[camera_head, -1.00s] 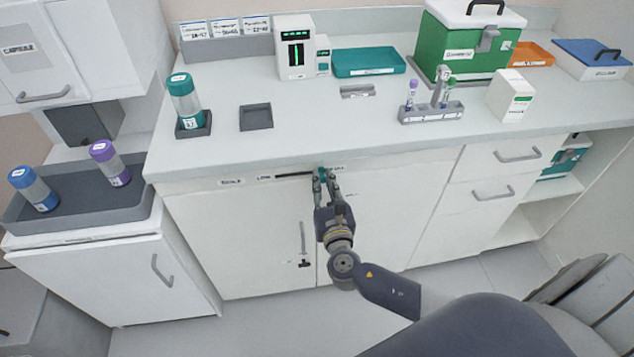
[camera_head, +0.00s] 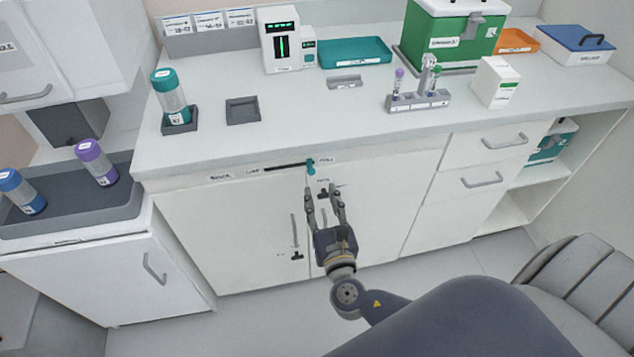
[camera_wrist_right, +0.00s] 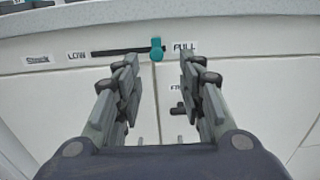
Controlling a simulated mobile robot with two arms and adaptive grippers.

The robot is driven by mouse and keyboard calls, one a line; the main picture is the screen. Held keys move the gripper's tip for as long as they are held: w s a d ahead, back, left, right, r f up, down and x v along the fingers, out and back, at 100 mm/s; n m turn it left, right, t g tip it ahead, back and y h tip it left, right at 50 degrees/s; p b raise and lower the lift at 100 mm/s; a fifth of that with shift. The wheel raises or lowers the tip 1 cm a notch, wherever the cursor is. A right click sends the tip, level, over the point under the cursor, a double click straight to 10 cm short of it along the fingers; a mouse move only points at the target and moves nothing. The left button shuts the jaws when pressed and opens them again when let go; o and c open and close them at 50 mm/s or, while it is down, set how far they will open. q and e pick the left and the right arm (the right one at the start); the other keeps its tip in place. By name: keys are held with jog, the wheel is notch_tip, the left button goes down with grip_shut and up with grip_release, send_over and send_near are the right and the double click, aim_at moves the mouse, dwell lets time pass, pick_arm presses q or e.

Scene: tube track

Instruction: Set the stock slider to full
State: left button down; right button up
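The stock slider is a dark horizontal slot (camera_head: 285,167) in the cabinet front below the counter edge, with a teal knob (camera_head: 311,167). The knob stands at the right end of the slot, beside the FULL label (camera_head: 326,160). In the right wrist view the teal knob (camera_wrist_right: 157,49) is at the slot's right end, and the LOW label (camera_wrist_right: 77,57) is at the left end. My right gripper (camera_head: 324,190) is open and empty, below the knob and apart from it. In the wrist view the knob shows beyond the gap between its fingers. My left gripper is not in view.
Cabinet doors with a handle (camera_head: 294,231) lie below the slot. On the counter above stand a teal-capped bottle (camera_head: 172,97), a dispenser (camera_head: 280,47), a tube rack (camera_head: 418,102) and a green box (camera_head: 452,35). The space around the right gripper is free.

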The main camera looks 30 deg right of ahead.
jog(key=v, duration=0.4)
dwell(0.4)
jog(key=s+d+f+m+g+y, duration=0.15)
jog(key=s+f+m+g, duration=0.25)
jog(key=f, duration=0.7)
jog(key=s+d+f+m+g, duration=0.25)
jog(key=s+f+m, duration=0.2)
jog(key=f, duration=0.75)
jog(key=s+d+f+m+g, duration=0.1)
jog(key=s+f+m+g, duration=0.35)
jog(key=f, duration=0.65)
jog(key=s+a+f+m+g+y, duration=0.1)
jog(key=s+a+f+m+g, duration=0.1)
jog(key=s+f+m, duration=0.5)
jog(key=s+a+f+m+g+y, duration=0.2)
jog(key=s+f+m, duration=0.5)
jog(key=s, duration=0.9)
jog(key=a+m+g, duration=0.1)
jog(key=m, duration=0.2)
jog(key=shift+s+a, duration=0.2)
jog(key=shift+a, duration=0.05)
jog(key=shift+f+y, duration=0.1)
jog(key=shift+y, duration=0.15)
